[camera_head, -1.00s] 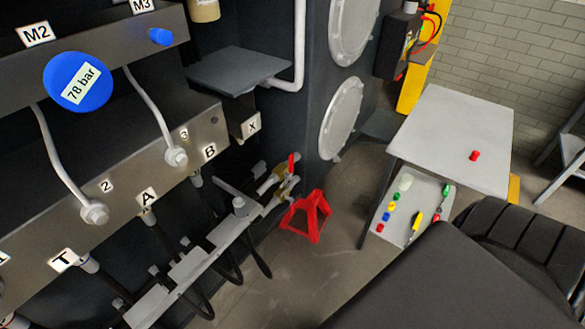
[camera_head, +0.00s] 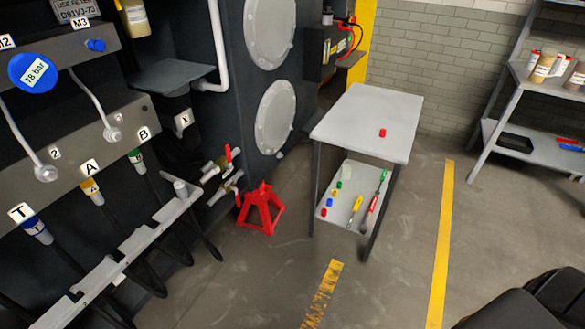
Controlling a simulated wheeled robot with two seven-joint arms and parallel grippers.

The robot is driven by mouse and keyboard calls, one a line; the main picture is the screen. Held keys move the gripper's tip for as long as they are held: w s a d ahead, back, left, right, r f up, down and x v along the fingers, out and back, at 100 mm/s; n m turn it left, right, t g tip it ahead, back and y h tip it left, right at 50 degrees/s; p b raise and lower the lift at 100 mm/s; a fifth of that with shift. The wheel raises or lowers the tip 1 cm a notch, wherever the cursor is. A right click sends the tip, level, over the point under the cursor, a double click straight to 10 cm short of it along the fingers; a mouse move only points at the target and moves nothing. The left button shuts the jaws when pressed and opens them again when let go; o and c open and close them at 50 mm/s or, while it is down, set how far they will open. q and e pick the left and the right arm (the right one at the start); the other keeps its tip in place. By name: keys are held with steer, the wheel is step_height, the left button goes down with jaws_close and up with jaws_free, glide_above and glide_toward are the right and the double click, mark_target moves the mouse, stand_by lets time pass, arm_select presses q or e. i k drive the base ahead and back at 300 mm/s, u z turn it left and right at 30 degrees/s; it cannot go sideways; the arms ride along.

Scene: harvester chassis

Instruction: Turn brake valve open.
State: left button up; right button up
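Two small valves with red handles sit low on the dark chassis side, left of a red stand. The upper valve's red handle (camera_head: 228,154) points roughly upright. The lower valve (camera_head: 228,187) also shows some red, but its handle position is too small to tell. I cannot tell which one is the brake valve or whether either is open. Neither of my grippers shows. A dark shape at the bottom right looks like part of my own body.
The red stand (camera_head: 260,208) is on the floor just right of the valves. A grey table (camera_head: 365,115) with a red cap (camera_head: 382,133) and a lower shelf of tools stands beyond. A manifold (camera_head: 75,180) with hoses is at left. Floor at centre right is clear.

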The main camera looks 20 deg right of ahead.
mark_target(228, 154)
steer(key=z, duration=0.1)
steer(key=k, duration=0.35)
steer(key=z, duration=1.25)
steer(key=i, duration=0.7)
steer(key=z, duration=0.45)
steer(key=i, duration=0.8)
steer(key=u, duration=0.8)
steer(key=i, duration=0.5)
steer(key=u, duration=0.45)
